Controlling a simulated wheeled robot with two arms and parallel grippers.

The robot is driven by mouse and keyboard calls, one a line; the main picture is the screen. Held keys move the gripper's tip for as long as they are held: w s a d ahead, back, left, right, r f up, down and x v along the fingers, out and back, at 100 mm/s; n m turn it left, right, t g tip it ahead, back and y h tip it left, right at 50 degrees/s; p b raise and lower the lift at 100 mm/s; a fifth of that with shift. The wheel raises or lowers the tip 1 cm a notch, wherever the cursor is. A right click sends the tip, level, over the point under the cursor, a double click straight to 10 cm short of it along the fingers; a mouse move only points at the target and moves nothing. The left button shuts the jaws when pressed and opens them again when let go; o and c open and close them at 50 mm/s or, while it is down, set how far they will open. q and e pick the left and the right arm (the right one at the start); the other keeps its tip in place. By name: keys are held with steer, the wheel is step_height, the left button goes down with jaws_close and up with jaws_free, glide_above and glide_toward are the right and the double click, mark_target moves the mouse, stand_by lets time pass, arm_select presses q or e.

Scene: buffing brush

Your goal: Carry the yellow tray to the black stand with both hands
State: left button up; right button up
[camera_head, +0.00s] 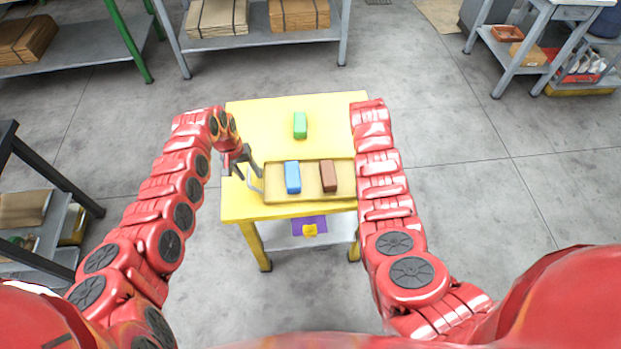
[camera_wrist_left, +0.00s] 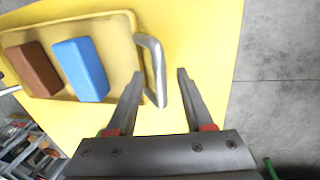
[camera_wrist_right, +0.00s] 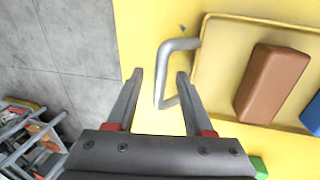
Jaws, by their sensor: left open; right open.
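The yellow tray (camera_head: 311,191) lies on the yellow table (camera_head: 265,108), with a blue block (camera_head: 292,177) and a brown block (camera_head: 328,176) in it. My left gripper (camera_head: 250,170) is open at the tray's left end. In the left wrist view the left metal handle (camera_wrist_left: 152,68) lies between its open fingers (camera_wrist_left: 160,75). In the right wrist view my right gripper (camera_wrist_right: 160,74) is open, with the other handle (camera_wrist_right: 166,75) between its fingers. The right arm hides that gripper in the head view. A dark-framed stand (camera_head: 60,180) is at the left edge.
A green block (camera_head: 300,125) stands on the table behind the tray. A purple item (camera_head: 308,226) lies on the lower shelf. Grey shelves with cardboard (camera_head: 218,17) stand at the back. Open grey floor (camera_head: 480,190) lies to the right.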

arm_select(q)
steer(key=shift+f, duration=0.3)
arm_select(e)
steer(key=shift+f, duration=0.4)
arm_select(q)
jaws_close()
arm_select(e)
jaws_close()
stand_by(0.8)
